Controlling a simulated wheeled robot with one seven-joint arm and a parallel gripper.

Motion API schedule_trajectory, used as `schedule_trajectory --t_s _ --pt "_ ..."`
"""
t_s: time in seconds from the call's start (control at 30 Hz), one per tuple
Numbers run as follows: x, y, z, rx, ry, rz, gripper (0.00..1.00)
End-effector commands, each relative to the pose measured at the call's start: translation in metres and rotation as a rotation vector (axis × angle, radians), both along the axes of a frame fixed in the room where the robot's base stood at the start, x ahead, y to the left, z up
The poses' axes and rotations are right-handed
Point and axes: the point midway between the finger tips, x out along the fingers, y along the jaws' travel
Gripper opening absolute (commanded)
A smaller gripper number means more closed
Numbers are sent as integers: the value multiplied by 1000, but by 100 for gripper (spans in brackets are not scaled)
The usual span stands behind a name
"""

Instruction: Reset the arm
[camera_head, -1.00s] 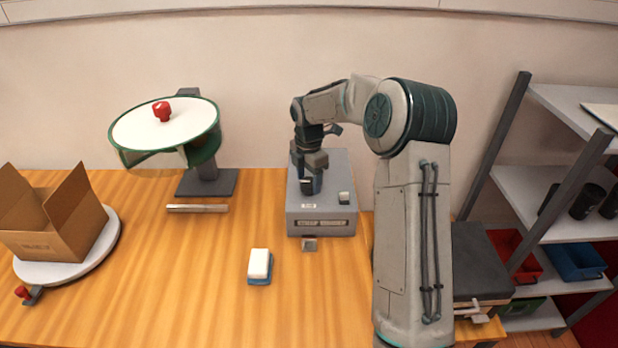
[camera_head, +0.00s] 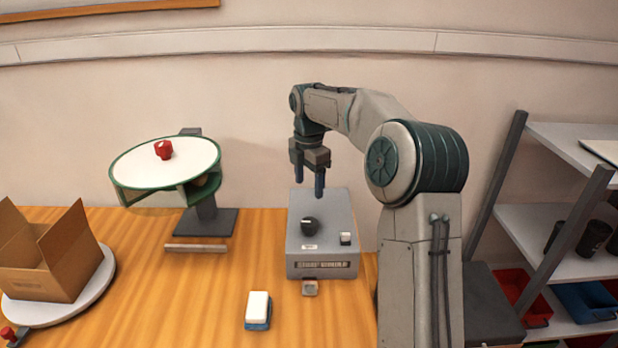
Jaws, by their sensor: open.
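My gripper (camera_head: 309,187) hangs from my raised arm, fingers pointing down, open and empty. It is above the back part of a grey box-shaped device (camera_head: 340,222). The device stands on the wooden table and has a black knob (camera_head: 309,226), a small white switch (camera_head: 345,238) and a label strip on its front. The fingers look apart from the knob, which is fully visible below them.
A white and blue block (camera_head: 258,309) lies on the table (camera_head: 200,290). An open cardboard box (camera_head: 45,265) sits on a white disc (camera_head: 75,298). Shelves (camera_head: 560,240) stand at the right.

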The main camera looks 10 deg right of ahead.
Motion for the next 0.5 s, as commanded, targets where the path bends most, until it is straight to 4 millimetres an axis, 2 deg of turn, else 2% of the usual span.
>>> schedule_trajectory --t_s 0.2,0.5 --pt "0 0 16 0 -1 1 64" --pt "0 0 17 0 0 0 64"
